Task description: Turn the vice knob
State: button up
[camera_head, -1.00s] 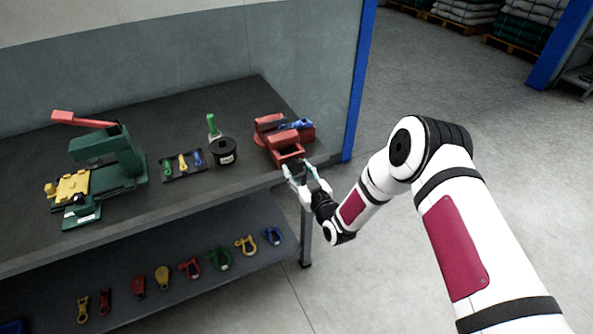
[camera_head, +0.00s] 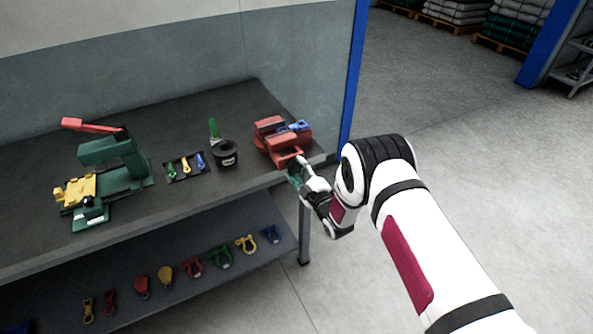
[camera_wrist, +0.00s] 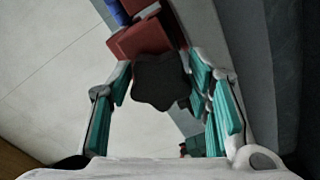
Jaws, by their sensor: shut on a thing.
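The red vice (camera_head: 281,144) stands at the right end of the dark workbench, near its front edge, with a blue piece (camera_head: 296,126) in or on its jaws. In the wrist view the vice's red body (camera_wrist: 142,38) shows at the top. The dark, lobed vice knob (camera_wrist: 160,81) sits in front of it, between the teal finger pads. My gripper (camera_wrist: 168,92) is shut on the knob, with a pad at each side. In the head view my gripper (camera_head: 297,175) is at the front of the vice, and the knob is hidden there.
A black cup (camera_head: 226,153), a green bottle (camera_head: 213,130) and a tray of small coloured tools (camera_head: 185,166) stand left of the vice. A green press (camera_head: 112,165) is farther left.

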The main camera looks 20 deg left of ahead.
jog(key=n, duration=0.2)
jog(key=n+p, duration=0.1)
jog(key=n, duration=0.1)
jog(key=shift+a+r, duration=0.15)
jog(key=shift+r, duration=0.05)
jog(key=shift+n+p, duration=0.4)
jog(key=shift+n, duration=1.2)
jog(key=o, duration=1.1)
jog(key=shift+w, duration=0.1)
jog(key=v, duration=1.2)
